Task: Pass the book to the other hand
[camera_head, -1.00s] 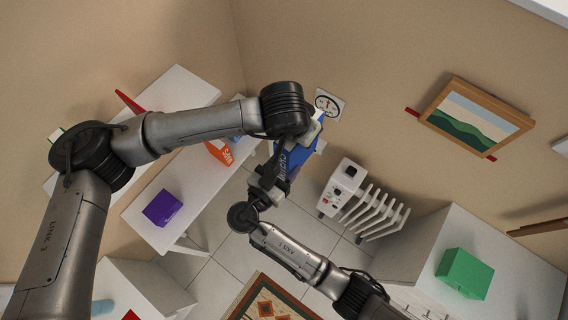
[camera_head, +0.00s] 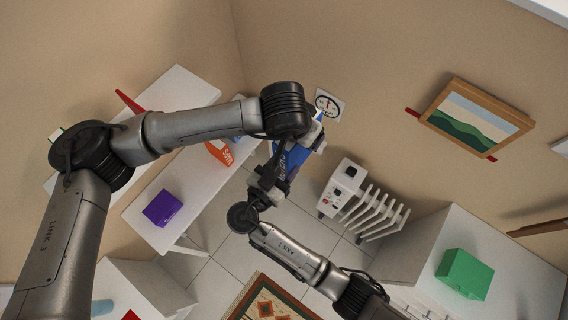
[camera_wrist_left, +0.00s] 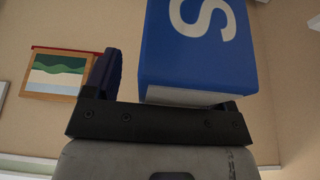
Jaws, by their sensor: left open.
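A blue book (camera_head: 291,156) with pale lettering is held up in the air between my two grippers in the head view. It fills the upper right of the left wrist view (camera_wrist_left: 195,60), with a large letter S on its face. My left gripper (camera_head: 314,135) is at the book's upper end and open. In the wrist view one dark finger stands apart from the book on its left; the other finger is hidden. My right gripper (camera_head: 272,178) comes from below and appears shut on the book's lower end; its fingertips are partly hidden.
A white table (camera_head: 140,212) with a purple box (camera_head: 162,208) and an orange item (camera_head: 219,151) stands left. A white radiator (camera_head: 345,180) stands right of the grippers, near a white cabinet with a green box (camera_head: 464,273). A framed picture (camera_head: 476,117) hangs on the wall.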

